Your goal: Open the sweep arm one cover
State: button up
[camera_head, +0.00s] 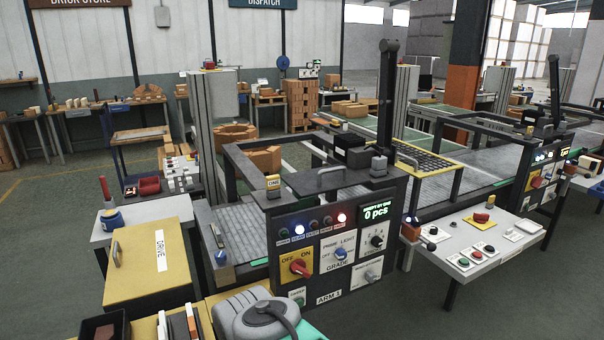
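The sweep arm one station stands in the middle of the head view, with a dark control panel (330,250) lettered ARM 1. Its display (376,211) reads 0 pcs. Above the panel is a dark flat top (315,188) with a grey bar handle (331,172); it looks like the cover and lies flat, apparently shut. A yellow-topped block (273,186) marked ONE is at its left and a grey block (378,165) at its right. Any hinge or latch is too small to tell. My gripper is not in view.
A yellow lid (150,262) lettered DRIVE, with its own handle, is at left. A rounded grey housing (245,318) with a dark hose is in front. A white control table (470,240) and a second similar panel (540,182) are at right. Bare floor shows at lower right.

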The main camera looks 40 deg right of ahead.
aim_at(324, 171)
jog(key=z, duration=1.15)
jog(key=k, duration=0.55)
jog(key=z, duration=0.65)
jog(key=i, duration=0.95)
jog(key=u, duration=0.5)
